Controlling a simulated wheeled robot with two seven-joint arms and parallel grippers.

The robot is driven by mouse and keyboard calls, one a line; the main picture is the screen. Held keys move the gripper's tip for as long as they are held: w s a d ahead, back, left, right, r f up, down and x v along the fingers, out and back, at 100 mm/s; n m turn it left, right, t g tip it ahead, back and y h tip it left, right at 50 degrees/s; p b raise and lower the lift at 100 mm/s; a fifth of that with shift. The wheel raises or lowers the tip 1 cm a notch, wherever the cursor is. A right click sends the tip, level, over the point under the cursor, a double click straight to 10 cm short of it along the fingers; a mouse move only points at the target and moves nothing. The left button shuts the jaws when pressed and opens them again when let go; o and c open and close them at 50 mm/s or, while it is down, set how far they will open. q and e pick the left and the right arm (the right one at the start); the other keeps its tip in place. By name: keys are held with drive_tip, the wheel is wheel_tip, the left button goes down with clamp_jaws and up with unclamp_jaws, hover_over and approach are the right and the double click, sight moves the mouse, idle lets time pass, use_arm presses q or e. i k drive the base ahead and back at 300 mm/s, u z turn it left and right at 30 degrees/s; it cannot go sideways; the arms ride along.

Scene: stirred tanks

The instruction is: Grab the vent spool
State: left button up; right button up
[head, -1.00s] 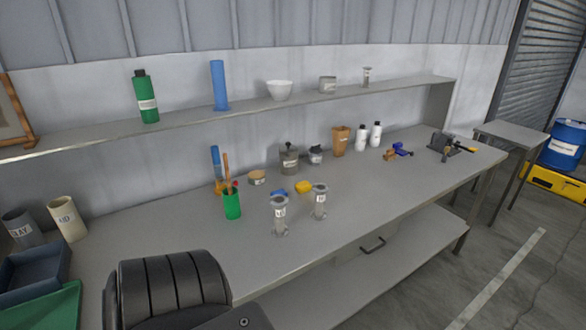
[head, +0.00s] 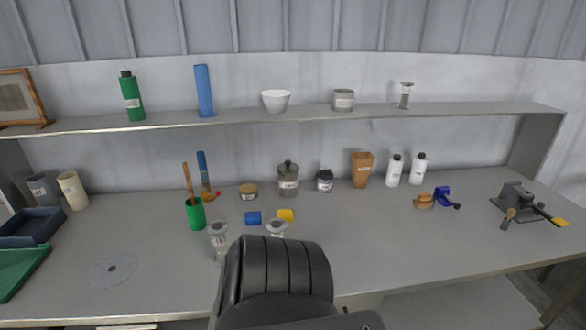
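Two grey spool-like pieces with wide round ends stand upright on the bench. The left spool-like piece (head: 219,240) shows most of its body. The right spool-like piece (head: 276,228) shows mainly its top, its lower part hidden behind a black ribbed part of mine. A similar small flanged piece (head: 406,95) stands on the shelf. Their labels are too small to read, so I cannot tell which is the vent spool. Neither of my grippers is in view.
The shelf (head: 330,112) also holds a green bottle (head: 132,97), a blue cylinder (head: 205,90) and a white bowl (head: 276,100). A green cup (head: 195,214) stands left of the spools. A vice-like tool (head: 520,203) is at right. The bench (head: 430,245) is clear at front right.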

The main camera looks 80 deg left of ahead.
sight(218, 228)
drive_tip(key=i, duration=1)
drive_tip(key=u, duration=1.8)
